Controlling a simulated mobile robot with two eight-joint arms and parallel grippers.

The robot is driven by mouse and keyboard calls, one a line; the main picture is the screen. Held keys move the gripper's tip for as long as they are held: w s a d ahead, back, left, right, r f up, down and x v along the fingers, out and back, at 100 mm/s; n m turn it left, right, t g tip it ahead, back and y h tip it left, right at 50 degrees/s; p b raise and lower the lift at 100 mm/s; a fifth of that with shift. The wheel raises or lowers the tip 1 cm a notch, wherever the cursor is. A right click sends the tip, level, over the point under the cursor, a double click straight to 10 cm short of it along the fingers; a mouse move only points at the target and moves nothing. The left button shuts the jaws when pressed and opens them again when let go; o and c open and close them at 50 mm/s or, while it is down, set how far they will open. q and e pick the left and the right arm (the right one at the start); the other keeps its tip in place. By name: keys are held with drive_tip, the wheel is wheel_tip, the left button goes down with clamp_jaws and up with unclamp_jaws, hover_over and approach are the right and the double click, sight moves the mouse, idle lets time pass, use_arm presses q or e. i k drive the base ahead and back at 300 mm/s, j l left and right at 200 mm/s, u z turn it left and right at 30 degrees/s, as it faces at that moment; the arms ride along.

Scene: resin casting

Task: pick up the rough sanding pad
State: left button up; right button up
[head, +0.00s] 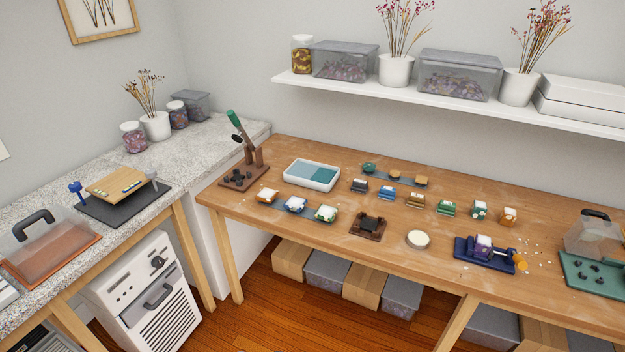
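Several small blocks lie on the wooden workbench (300,230), and I cannot tell for sure which is the rough sanding pad. At the front left are an orange block (267,195), a blue one (295,205) and a green one (327,213), each with a pale top. Behind them a row holds a dark grey block (359,185), a blue-grey one (386,193), a brown one (417,201) and a green one (447,208). A green-and-white block (479,210) and an orange-brown one (508,216) stand further right. Neither gripper is in view.
A white tray with teal inside (312,174) and a brown press with a green handle (243,160) stand at the left. A dark brown holder (368,226), a round pale disc (418,239), a navy clamp (484,250) and a green board (597,275) sit toward the front and right.

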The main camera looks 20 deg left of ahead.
sight(361, 186)
drive_tip(key=i+j+z, duration=0.15)
drive_tip(key=i, duration=0.35)
drive_tip(key=i+j+z, duration=0.15)
drive_tip(key=i+j, duration=0.15)
drive_tip(key=i, duration=0.2)
drive_tip(key=i+j+z, duration=0.15)
drive_tip(key=i+j, duration=0.15)
drive_tip(key=i, duration=0.2)
